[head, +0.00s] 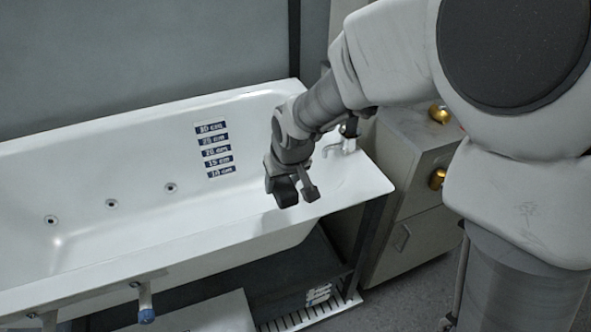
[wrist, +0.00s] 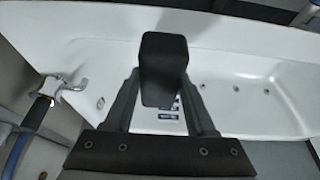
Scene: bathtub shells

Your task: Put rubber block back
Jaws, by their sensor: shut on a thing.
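My gripper (head: 297,190) is over the right end of the white bathtub (head: 75,160), close to its tap (head: 340,146). In the wrist view, a dark rubber block (wrist: 163,68) sits between the two fingers of my gripper (wrist: 163,92), and the fingers are shut on it. In the head view the black block (head: 285,191) shows at the fingertips, partly covered by the gripper. In the wrist view the tub (wrist: 235,75) lies beyond the block, and the block hides part of the depth labels.
Blue depth labels (head: 216,150) are on the tub's inner wall. A grey cabinet (head: 408,235) with brass-coloured knobs stands right of the tub. A dark shelf (head: 270,270) is under the tub. A blue-tipped fitting (head: 146,302) hangs at the front rim. The tub's inside looks empty.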

